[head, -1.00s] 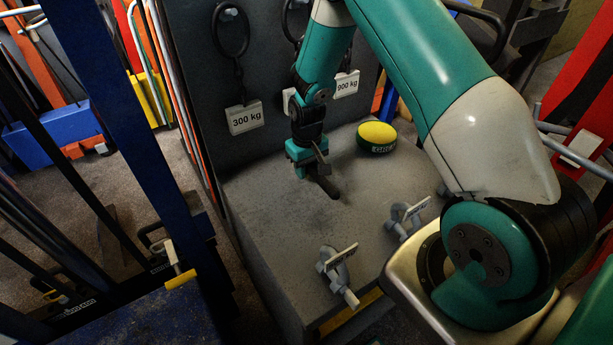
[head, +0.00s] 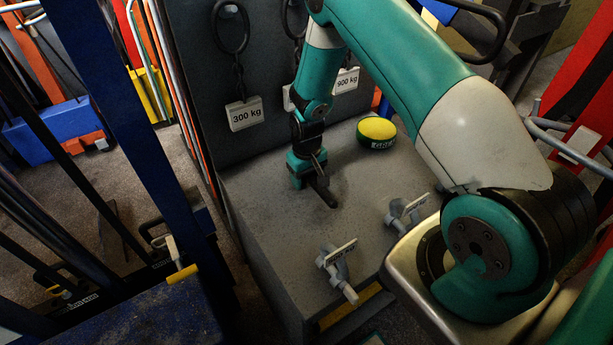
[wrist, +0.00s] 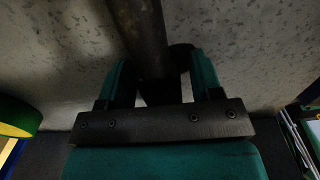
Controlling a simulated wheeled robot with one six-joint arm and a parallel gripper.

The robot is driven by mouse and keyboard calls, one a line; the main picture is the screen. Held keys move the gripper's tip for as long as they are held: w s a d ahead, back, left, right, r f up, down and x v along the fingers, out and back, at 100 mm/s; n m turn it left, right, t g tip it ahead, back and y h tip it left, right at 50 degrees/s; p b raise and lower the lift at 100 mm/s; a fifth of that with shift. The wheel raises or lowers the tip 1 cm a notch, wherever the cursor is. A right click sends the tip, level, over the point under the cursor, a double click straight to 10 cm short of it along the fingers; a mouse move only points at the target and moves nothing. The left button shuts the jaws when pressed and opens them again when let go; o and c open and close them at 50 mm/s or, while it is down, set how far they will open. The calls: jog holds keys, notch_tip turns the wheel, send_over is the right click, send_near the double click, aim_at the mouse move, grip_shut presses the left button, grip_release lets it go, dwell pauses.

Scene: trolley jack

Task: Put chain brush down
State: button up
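The chain brush (head: 323,192) is a dark, slim stick at my gripper, over the grey block top (head: 265,215) in the head view. In the wrist view its dark round handle (wrist: 149,38) runs up between the two teal fingers. My gripper (head: 316,178) points down and looks shut on the handle; it also shows in the wrist view (wrist: 160,85). The brush lies close above the grey surface or on it; I cannot tell whether it touches. Its bristles cannot be made out.
Two grey clamps, one at the front edge (head: 337,268) and one farther right (head: 403,212), stand near. Tags marked 300 kg (head: 245,115) and 900 kg (head: 347,80) hang behind. The block's left part is clear.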

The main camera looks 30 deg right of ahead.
jog(key=s+a+r+n+b, duration=0.1)
jog(key=a+r, duration=0.2)
jog(key=r, duration=0.6)
jog(key=s+a+r+b, duration=0.2)
jog(key=a+r, duration=0.1)
jog(key=r, duration=0.7)
jog(key=s+a+r+n+y, duration=0.1)
jog(key=s+a+r+n, duration=0.1)
jog(key=s+a+r, duration=0.2)
jog(key=s+a+r+n+y, duration=0.1)
jog(key=s+a+r, duration=0.3)
jog(key=s, duration=0.7)
jog(key=s+a+r+n+y, duration=0.2)
jog(key=s+a+r+n, duration=0.1)
jog(key=s, duration=0.5)
notch_tip(320, 180, up, 2)
jog(key=shift+a+r, duration=0.2)
jog(key=shift+a, duration=0.45)
jog(key=shift+o, duration=0.5)
jog(key=shift+w, duration=0.1)
